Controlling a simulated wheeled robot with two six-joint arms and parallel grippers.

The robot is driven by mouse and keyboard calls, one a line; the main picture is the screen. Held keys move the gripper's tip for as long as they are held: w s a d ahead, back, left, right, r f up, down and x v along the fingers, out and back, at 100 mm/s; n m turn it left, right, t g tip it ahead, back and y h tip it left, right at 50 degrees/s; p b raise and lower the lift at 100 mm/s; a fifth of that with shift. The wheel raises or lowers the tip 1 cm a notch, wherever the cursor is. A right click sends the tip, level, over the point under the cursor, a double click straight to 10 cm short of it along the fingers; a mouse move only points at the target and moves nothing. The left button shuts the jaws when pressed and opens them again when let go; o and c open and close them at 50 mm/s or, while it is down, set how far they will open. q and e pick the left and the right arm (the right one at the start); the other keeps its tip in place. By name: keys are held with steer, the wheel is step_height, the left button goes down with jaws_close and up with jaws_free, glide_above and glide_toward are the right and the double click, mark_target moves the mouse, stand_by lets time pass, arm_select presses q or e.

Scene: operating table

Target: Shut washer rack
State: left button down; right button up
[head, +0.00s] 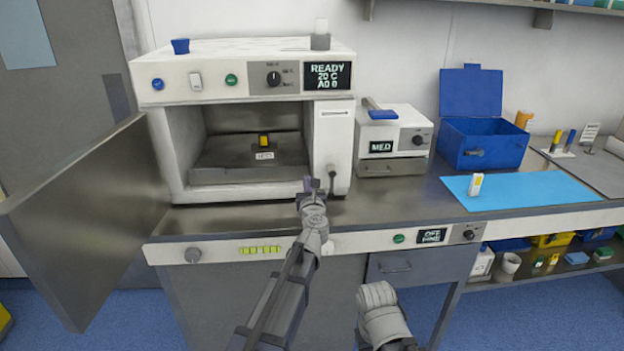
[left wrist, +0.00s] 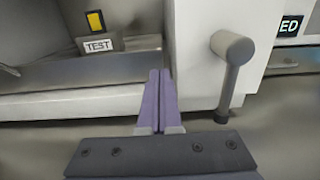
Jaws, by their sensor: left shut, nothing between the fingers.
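The washer (head: 205,100) is a white box with its grey door (head: 90,215) swung wide open to the left. The grey rack (head: 215,174) lies inside the chamber, bearing a yellow-and-black item (head: 264,141) and a TEST label, which also shows in the left wrist view (left wrist: 98,46). My left gripper (head: 312,184) is shut and empty in front of the washer's lower right front, left of the grey lever handle (head: 332,178). In the left wrist view its purple fingers (left wrist: 158,82) point toward the washer front, beside the lever (left wrist: 231,75). My right gripper is not in view.
A small white MED unit (head: 395,135) stands right of the washer. A blue open box (head: 482,145) and a blue mat (head: 535,185) lie farther right. The counter front has knobs and a display (head: 432,236). The open door fills the left side.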

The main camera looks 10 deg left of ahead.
arm_select(q)
steer(key=v, duration=1)
steer(key=s+d+f+m+g+h, duration=0.2)
steer(key=d+f+m+h, duration=0.3)
steer(key=m, duration=0.8)
steer(key=s+d+f+m+g+h, duration=0.25)
steer(key=d+m+h, duration=0.35)
steer(key=m, duration=0.6)
steer(key=s+a+f+m+g+y, duration=0.3)
steer(key=s+a+f+m+g, duration=0.35)
steer(key=s, duration=0.25)
steer(key=s+a+f+m+g+y, duration=0.3)
steer(key=s+a+f+m+g, duration=0.25)
steer(key=s+f+m, duration=0.35)
steer(key=s+d+r+m+p, duration=0.1)
steer(key=s+d+r+p, duration=0.2)
steer(key=d+r+p, duration=0.1)
steer(key=s+d+r+m+g+y+p, duration=0.1)
steer(key=s+d+r+p, duration=0.3)
steer(key=r, duration=0.4)
steer(key=d+p, duration=0.1)
steer(key=p, duration=0.1)
steer(key=shift+s+p, duration=0.3)
steer(key=shift+p, duration=0.05)
